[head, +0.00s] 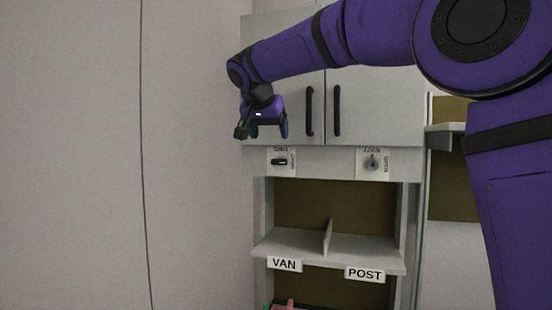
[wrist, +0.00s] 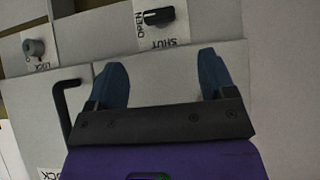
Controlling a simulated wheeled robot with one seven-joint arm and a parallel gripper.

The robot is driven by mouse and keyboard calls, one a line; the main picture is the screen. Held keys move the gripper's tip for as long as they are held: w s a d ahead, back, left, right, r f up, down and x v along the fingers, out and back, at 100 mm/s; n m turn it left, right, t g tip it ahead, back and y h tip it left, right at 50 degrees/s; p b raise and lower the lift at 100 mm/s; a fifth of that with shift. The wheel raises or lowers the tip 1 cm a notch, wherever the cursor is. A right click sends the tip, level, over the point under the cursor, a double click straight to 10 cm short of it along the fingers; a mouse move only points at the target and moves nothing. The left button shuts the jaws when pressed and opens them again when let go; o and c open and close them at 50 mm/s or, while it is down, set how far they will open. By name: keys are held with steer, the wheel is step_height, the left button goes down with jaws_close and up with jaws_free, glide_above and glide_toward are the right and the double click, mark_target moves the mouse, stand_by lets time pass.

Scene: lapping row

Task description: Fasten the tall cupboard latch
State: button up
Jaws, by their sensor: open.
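A black latch (head: 279,162) sits on a white plate on the rail below the cupboard doors, on the left. Its bar lies level. In the wrist view the latch (wrist: 158,17) has OPEN beside it and SHUT along another side, so the bar does not point at SHUT. A grey knob (head: 373,162) on a second plate, marked LOCK and OPEN, is to its right; it also shows in the wrist view (wrist: 34,48). I cannot tell from the pictures which is called the tall cupboard latch. My gripper (head: 268,130) is open and empty, just above the black latch and apart from it.
The two grey cupboard doors (head: 380,100) look shut, with upright black handles (head: 309,111) near their meeting edges. Below, a divided shelf (head: 300,243) carries VAN and POST labels. A plain pale wall or panel (head: 70,150) stands close on the left.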

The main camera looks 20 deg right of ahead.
mark_target(277, 157)
steer(key=x, duration=1)
steer(key=shift+w+d+f, duration=0.15)
steer(key=shift+f, duration=0.05)
steer(key=c, duration=0.9)
